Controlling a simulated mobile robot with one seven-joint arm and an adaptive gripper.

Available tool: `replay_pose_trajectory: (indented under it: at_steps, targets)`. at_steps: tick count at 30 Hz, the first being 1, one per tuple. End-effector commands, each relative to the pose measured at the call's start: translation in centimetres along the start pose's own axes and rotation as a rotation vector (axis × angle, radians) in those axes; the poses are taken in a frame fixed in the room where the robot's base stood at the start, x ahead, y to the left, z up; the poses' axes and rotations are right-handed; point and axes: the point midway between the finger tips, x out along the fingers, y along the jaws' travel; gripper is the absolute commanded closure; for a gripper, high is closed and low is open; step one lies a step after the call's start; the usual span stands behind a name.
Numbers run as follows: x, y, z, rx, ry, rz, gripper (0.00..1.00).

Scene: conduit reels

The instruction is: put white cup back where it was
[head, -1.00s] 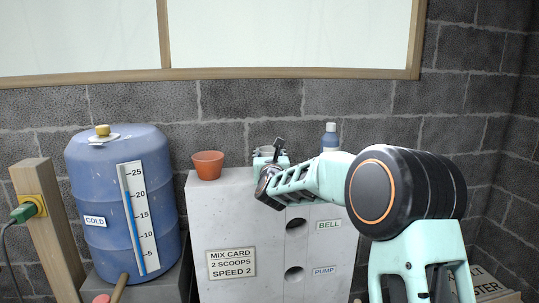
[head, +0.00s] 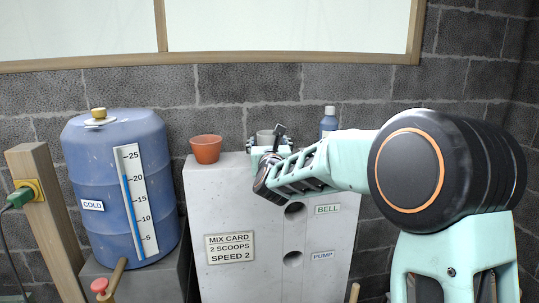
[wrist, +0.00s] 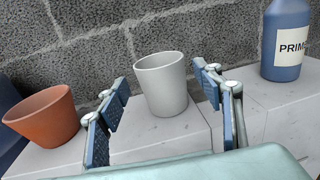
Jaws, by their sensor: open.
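The white cup (wrist: 163,85) stands upright on the pale top of the grey block, seen in the wrist view. It also shows in the head view (head: 265,137), partly hidden behind my gripper. My gripper (head: 268,153) is at the block's top front edge, on the near side of the cup. In the wrist view its fingers are spread wide, one on each side of the cup, with clear gaps and no contact visible. Its jaws are open and empty.
A terracotta pot (head: 206,150) stands left of the cup, and a blue bottle (head: 329,121) labelled PRIM… stands to the right. A brick wall (head: 240,95) is close behind. A blue barrel (head: 112,190) stands further left.

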Motion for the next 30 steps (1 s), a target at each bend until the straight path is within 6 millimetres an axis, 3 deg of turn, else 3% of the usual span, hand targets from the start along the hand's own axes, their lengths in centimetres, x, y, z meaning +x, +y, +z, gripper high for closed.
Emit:
replay_pose_trajectory:
  at_steps: [6, 12, 30]
  targets:
    - [-3.6, 0.0, -0.2, -0.002, -0.001, -0.001, 0.39]
    - [-5.5, 0.0, -0.1, -0.001, 0.0, 0.0, 0.39]
    - [-6.0, -0.4, 0.4, -0.014, -0.007, -0.015, 0.39]
